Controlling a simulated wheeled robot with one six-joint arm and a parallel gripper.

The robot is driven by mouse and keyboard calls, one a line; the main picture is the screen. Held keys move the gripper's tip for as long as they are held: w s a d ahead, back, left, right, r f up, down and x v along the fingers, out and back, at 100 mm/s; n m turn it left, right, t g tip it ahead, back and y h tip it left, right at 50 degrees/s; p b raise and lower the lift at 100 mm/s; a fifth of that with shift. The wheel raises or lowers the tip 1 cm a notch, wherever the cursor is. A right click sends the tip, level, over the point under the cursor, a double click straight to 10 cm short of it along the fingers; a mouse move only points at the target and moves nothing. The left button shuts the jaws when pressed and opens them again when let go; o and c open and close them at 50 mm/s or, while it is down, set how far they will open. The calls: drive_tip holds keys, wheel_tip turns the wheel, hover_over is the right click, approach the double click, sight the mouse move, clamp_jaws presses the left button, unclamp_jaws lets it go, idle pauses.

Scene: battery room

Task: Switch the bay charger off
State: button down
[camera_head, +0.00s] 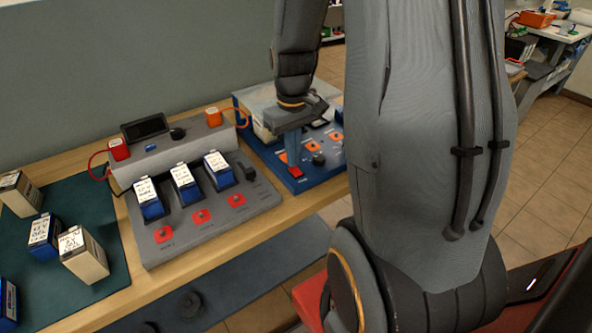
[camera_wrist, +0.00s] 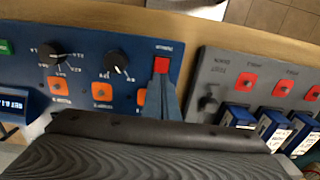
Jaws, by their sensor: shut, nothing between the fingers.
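The grey charger (camera_head: 205,222) stands on the wooden bench with three blue-and-white batteries in its bays and a red button in front of each. A black knob or switch (camera_head: 246,171) sits at its right end; it also shows in the wrist view (camera_wrist: 208,103). To its right is a blue panel unit (camera_head: 272,160) with orange buttons, black dials and a red square button (camera_wrist: 162,65). My gripper (camera_wrist: 162,76) is shut and empty, pointing down at the red button. Its fingertips (camera_head: 294,162) are at or just above that button; I cannot tell whether they touch.
A dark green mat (camera_head: 85,205) at left holds several loose batteries. Red and orange connectors (camera_head: 119,149) with cables sit on the charger's raised back, beside a dark display (camera_head: 145,127). A wall stands behind the bench. Tiled floor (camera_head: 545,160) is open at right.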

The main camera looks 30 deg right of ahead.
drive_tip(key=shift+f, duration=0.6)
drive_tip(key=shift+r, duration=0.1)
idle(0.3)
wheel_tip(320, 180, up, 7)
drive_tip(key=p, duration=0.6)
idle(0.6)
drive_tip(key=s+a+f+t+b, duration=0.1)
drive_tip(key=s+a+b, duration=0.4)
drive_tip(key=a, duration=0.8)
drive_tip(key=s, duration=0.2)
drive_tip(key=shift+s+f, duration=0.2)
drive_tip(key=shift+s, duration=0.1)
drive_tip(key=shift+a, duration=0.15)
